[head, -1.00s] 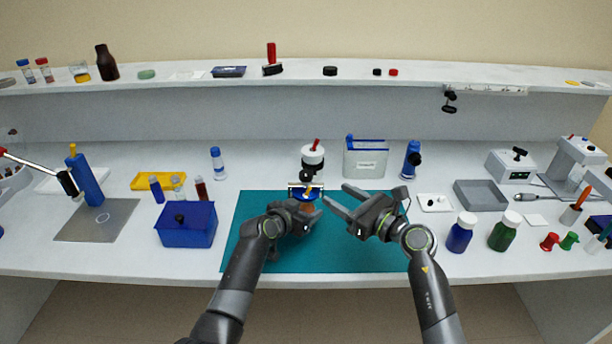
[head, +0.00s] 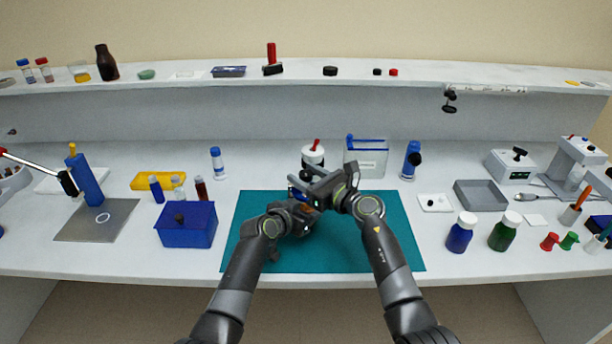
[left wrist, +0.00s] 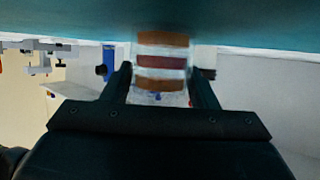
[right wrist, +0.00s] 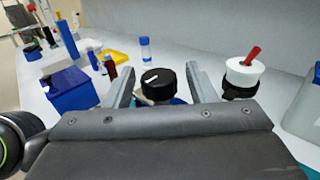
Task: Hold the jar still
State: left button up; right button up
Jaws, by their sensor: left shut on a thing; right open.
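The jar (left wrist: 162,62) shows orange-brown and dark red bands between the fingers of my left gripper (left wrist: 162,84), which is shut on it over the teal mat (head: 385,245). In the head view my left gripper (head: 302,206) is low at the jar, which is mostly hidden. My right gripper (head: 306,182) is above it, open. Contact with the fingers cannot be told.
A white-topped container with a red handle (right wrist: 244,72) stands close behind the grippers. A clear bin with a blue rim (head: 366,160) is right of it, and a blue box (head: 187,226) is left of the mat.

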jog(key=shift+c, duration=0.2)
jog(key=c, duration=0.9)
jog(key=shift+f+m+t+h, duration=0.2)
jog(key=shift+m+t+h, duration=1.45)
jog(key=shift+h, duration=0.75)
jog(key=shift+m+t+h, duration=0.35)
jog(key=shift+m+h, duration=0.4)
jog(key=shift+h, duration=0.05)
jog(key=o, duration=0.9)
jog(key=shift+r, duration=0.15)
jog(key=shift+o, duration=0.2)
jog(key=shift+n+g+y, duration=0.7)
jog(key=shift+n+y, duration=0.3)
jog(key=shift+y, duration=0.4)
